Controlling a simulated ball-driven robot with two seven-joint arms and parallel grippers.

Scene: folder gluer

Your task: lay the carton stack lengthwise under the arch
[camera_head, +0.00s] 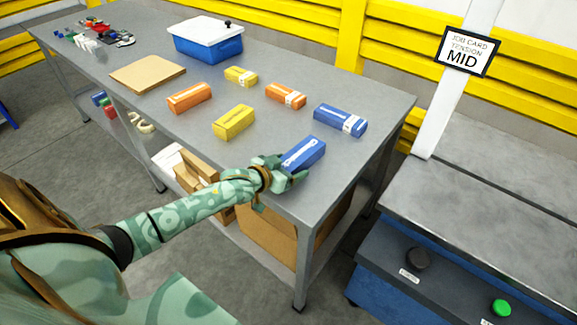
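Several carton stacks in blue, yellow and orange lie on the grey steel table. One blue carton stack (305,153) lies near the table's front right edge. My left gripper (282,170) is at its near-left end, with fingers that seem to lie on either side of that end. Whether they press on it cannot be told. A second blue stack with a white band (341,119) lies farther right. An upright white post (455,95) carrying a sign reading MID (468,52) stands at the right; it may be part of the arch, whose top is out of view. My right gripper is not in view.
Orange stacks (189,97) (286,95) and yellow stacks (234,122) (241,76) lie on the table (300,199). A blue bin with white lid (205,42) and a brown board (147,73) stand behind. The grey machine bed (480,200) at right looks clear; a gap separates it from the table.

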